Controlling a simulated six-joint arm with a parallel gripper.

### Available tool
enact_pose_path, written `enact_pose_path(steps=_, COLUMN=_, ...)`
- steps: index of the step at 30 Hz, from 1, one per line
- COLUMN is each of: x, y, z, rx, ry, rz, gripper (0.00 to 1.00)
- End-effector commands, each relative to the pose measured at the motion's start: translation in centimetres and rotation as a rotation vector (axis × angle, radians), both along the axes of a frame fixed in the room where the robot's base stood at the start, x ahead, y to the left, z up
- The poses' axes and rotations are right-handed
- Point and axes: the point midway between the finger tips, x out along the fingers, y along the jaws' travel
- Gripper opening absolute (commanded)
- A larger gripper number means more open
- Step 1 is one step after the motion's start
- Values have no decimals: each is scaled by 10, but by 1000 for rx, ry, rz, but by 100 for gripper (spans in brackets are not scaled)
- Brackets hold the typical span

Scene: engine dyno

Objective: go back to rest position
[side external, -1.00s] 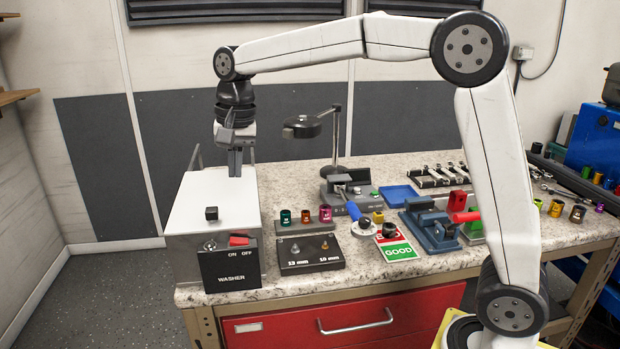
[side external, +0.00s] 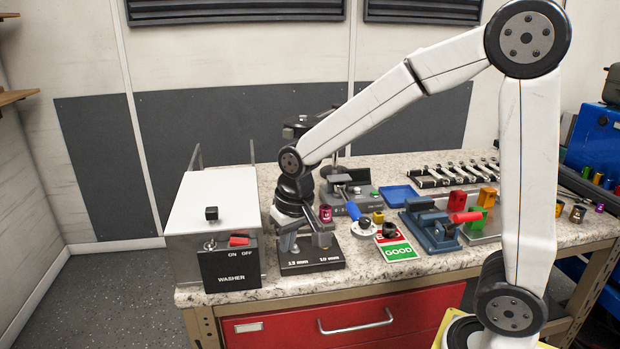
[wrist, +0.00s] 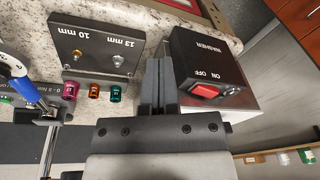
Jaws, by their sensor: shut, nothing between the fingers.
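My gripper (side external: 288,243) hangs pointing down over the dark stud board marked 13 mm and 10 mm (side external: 312,264), just right of the washer box. Its fingers are together and empty. In the wrist view the closed fingers (wrist: 158,78) show between the stud board (wrist: 100,45) and the washer (wrist: 195,52). In the side view my wrist hides much of the board and most of the coloured sockets; the magenta socket (side external: 326,213) still shows.
The washer (side external: 215,205) stands at the left with its lid shut. A blue vise (side external: 430,230) and a blue tray (side external: 398,195) stand further right. A lamp stands behind my arm.

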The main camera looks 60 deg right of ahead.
Motion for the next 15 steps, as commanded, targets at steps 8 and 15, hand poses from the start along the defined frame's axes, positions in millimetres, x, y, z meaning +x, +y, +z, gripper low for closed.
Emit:
enact_pose_path(steps=8, x=-59, y=-7, z=-46, rx=-50, ry=-36, rz=192, gripper=0)
enact_pose_path(steps=15, x=-88, y=-10, z=-64, rx=-76, ry=-58, rz=283, gripper=0)
